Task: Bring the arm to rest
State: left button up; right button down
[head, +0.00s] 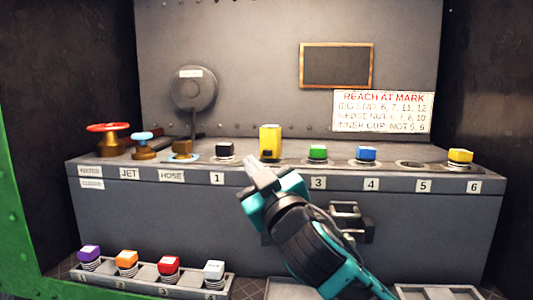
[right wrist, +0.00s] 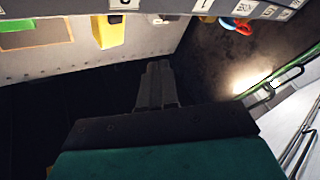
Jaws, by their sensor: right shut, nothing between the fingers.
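My right gripper (head: 259,170) is shut and empty in the head view. It reaches up from the lower right, with its fingertips in front of the panel's front edge, just below the tall yellow block (head: 270,142). In the right wrist view its closed fingers (right wrist: 157,75) point at the dark area, with nothing between them. The yellow block also shows in the right wrist view (right wrist: 108,31), apart from the fingers. My left gripper is not in view.
A grey panel (head: 400,205) carries a red valve (head: 108,135), a blue valve (head: 142,143), and black (head: 225,149), green (head: 318,152), blue (head: 366,153) and yellow (head: 460,156) knobs. A tray (head: 150,283) with several coloured knobs lies low at left. A sign (head: 383,112) hangs behind.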

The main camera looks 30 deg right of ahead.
jog(key=shift+f, duration=0.1)
dwell(0.3)
jog(key=s+a+f+m+g, duration=0.1)
jog(key=s+f+g, duration=0.25)
jog(key=f, duration=0.75)
jog(key=s+f+m+g, duration=0.15)
jog(key=f+g, duration=0.35)
jog(key=f, duration=0.6)
jog(key=s+a+f+g+y, duration=0.25)
jog(key=s+f+g, duration=0.25)
jog(key=s+f, duration=0.5)
jog(key=s+a+f+g+y, duration=0.1)
jog(key=s+a+f+g, duration=0.25)
jog(key=s+f, duration=0.55)
pick_arm(q)
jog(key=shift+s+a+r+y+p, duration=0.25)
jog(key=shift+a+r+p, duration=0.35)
jog(key=shift+p, duration=0.7)
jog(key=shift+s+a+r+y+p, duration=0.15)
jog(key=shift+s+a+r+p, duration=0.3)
jog(key=shift+p, duration=0.85)
pick_arm(e)
jog(key=w+a+f+t+y, duration=0.1)
jog(key=w+a+t, duration=0.1)
jog(key=w+t, duration=0.3)
jog(key=shift+w+a+f+n+t, duration=0.2)
jog(key=shift+f+n+t, duration=0.25)
jog(key=shift+t, duration=0.35)
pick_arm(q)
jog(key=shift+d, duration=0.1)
